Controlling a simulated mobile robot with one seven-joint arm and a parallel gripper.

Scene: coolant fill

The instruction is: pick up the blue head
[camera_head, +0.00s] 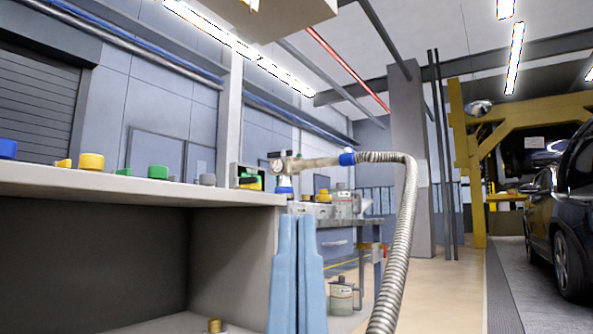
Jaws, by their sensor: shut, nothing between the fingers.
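A blue head (8,149) stands on the shelf top at the far left edge of the view, partly cut off by the frame. Just above the fingertips is a hose fitting (279,166) with a gauge and a blue lower end (284,188). I cannot tell the depth gap between the fitting and the fingers.
The shelf (120,187) also bears a yellow head (91,162), a green one (158,172) and a grey one (207,180). A ribbed metal hose (405,230) arches down at right. A dark car (560,220) stands far right; floor between is clear.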

